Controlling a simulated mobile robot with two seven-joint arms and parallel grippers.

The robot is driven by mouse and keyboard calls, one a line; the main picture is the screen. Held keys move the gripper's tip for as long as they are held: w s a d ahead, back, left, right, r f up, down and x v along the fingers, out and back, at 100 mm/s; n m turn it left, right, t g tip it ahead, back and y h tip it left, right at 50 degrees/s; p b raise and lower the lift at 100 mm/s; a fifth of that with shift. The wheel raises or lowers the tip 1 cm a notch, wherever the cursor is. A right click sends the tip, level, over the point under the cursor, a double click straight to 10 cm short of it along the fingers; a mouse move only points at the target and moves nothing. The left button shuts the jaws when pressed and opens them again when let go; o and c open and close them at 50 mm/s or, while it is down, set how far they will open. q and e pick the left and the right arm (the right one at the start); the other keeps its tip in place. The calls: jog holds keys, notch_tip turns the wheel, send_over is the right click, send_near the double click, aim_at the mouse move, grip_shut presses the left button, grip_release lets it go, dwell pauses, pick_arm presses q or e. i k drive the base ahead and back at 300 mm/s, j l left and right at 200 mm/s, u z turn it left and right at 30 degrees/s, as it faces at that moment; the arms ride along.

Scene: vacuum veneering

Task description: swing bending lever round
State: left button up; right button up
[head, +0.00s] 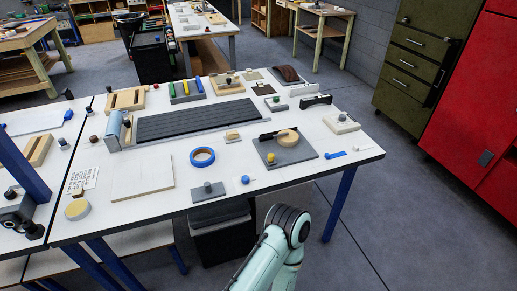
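A grey plate (269,161) lies at the right part of the white table and looks like a bending jig. A round wooden disc (287,137) sits on it, with a black bar (268,135) beside the disc and a small yellow knob (271,158) towards the front. The black bar may be the bending lever; I cannot tell for sure. A blue handle-like piece (335,155) lies just right of the plate. A mint-coloured link of my arm shows below the table's front edge.
On the white table (250,198) lie a blue tape roll (202,157), a thin pale board (142,181), a long dark mat (198,119) and several small knobbed blocks. A red cabinet (478,90) and green drawers (415,65) stand right. The floor at the right front is clear.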

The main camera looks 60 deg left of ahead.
aim_at(266, 138)
jog(key=u, duration=1.75)
